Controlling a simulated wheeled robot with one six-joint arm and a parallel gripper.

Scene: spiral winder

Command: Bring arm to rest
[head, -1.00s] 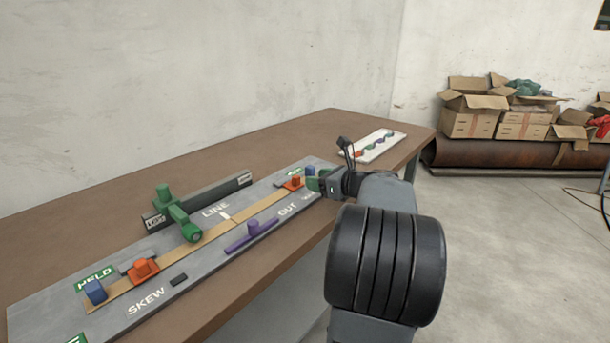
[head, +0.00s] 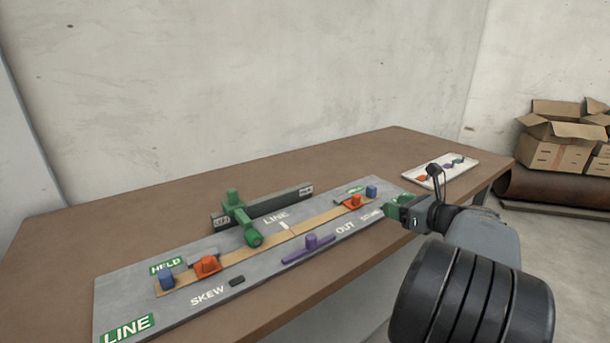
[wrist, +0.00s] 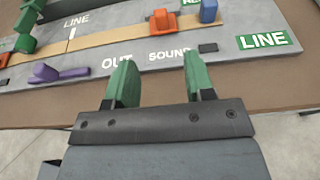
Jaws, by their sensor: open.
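My gripper (head: 396,203) is at the right end of the grey board (head: 125,291) in the head view. In the wrist view its two green fingers (wrist: 157,82) stand wide apart with nothing between them. They point at the board's edge, below the printed words OUT and SOUND. The arm reaches in from the lower right of the head view. On the board are a tan strip (head: 325,215), a green handled piece (head: 241,218), a purple piece (head: 309,245), orange blocks (head: 207,266) and blue blocks (head: 166,281).
A dark rail (head: 273,205) stands behind the strip. A white tray (head: 432,169) with small coloured pieces lies at the table's (head: 110,225) far right. Cardboard boxes (head: 558,140) stand beyond it. The table behind the rail is bare.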

